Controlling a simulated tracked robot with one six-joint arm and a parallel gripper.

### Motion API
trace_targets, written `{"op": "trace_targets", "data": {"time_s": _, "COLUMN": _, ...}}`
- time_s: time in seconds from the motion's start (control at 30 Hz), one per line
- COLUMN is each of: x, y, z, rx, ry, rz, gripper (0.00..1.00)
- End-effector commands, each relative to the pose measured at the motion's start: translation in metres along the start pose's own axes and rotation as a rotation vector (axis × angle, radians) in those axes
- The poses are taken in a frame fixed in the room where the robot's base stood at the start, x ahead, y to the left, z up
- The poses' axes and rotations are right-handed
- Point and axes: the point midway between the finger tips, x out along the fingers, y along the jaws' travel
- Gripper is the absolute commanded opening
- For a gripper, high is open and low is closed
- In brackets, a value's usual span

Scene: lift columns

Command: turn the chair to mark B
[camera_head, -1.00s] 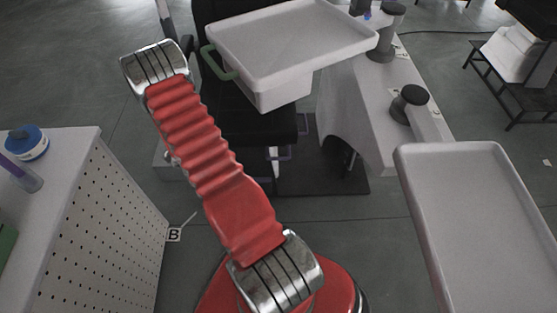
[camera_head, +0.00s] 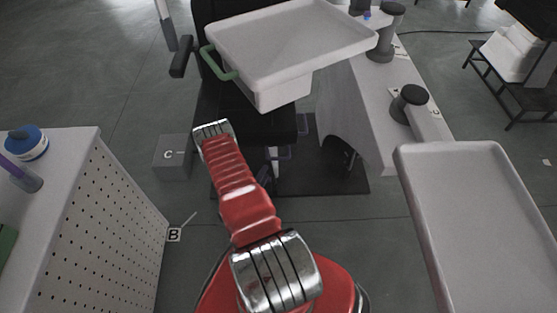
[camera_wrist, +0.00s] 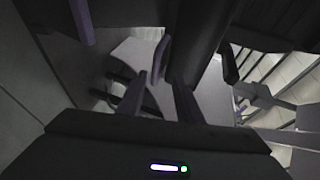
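The black chair (camera_head: 255,124) stands at the top centre of the head view, partly covered by a white tray with a green handle. Purple levers (camera_head: 282,153) show under its seat. Mark B (camera_head: 174,235) is a small floor label with a line, left of my arm. In the wrist view my gripper (camera_wrist: 160,82) has its two fingers apart. A purple lever end (camera_wrist: 163,55) shows just ahead of and between the fingertips; I cannot tell if they touch. In the head view my gripper is mostly hidden behind my red arm, low by the chair.
The white tray (camera_head: 290,40) overhangs the seat. A grey block marked C (camera_head: 172,156) stands left of the chair. A perforated white cabinet (camera_head: 120,215) is at left, another pale tray (camera_head: 480,220) at right. Floor around mark B is clear.

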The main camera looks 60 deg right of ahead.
Motion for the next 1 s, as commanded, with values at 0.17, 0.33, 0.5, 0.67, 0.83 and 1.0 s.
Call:
{"op": "trace_targets", "data": {"time_s": 0.17, "x": -0.005, "y": 0.013, "z": -0.019, "rx": 0.014, "ry": 0.025, "rz": -0.024, "gripper": 0.33}}
{"op": "trace_targets", "data": {"time_s": 0.33, "x": -0.005, "y": 0.013, "z": -0.020, "rx": 0.015, "ry": 0.026, "rz": -0.026, "gripper": 0.33}}
{"op": "trace_targets", "data": {"time_s": 0.5, "x": -0.005, "y": 0.013, "z": -0.019, "rx": 0.014, "ry": 0.025, "rz": -0.025, "gripper": 0.33}}
{"op": "trace_targets", "data": {"time_s": 0.67, "x": 0.000, "y": 0.013, "z": -0.020, "rx": 0.015, "ry": 0.026, "rz": -0.024, "gripper": 0.33}}
{"op": "trace_targets", "data": {"time_s": 0.83, "x": 0.017, "y": 0.012, "z": -0.021, "rx": 0.016, "ry": 0.027, "rz": -0.025, "gripper": 0.33}}
{"op": "trace_targets", "data": {"time_s": 1.0, "x": 0.043, "y": 0.012, "z": -0.021, "rx": 0.016, "ry": 0.028, "rz": -0.026, "gripper": 0.33}}
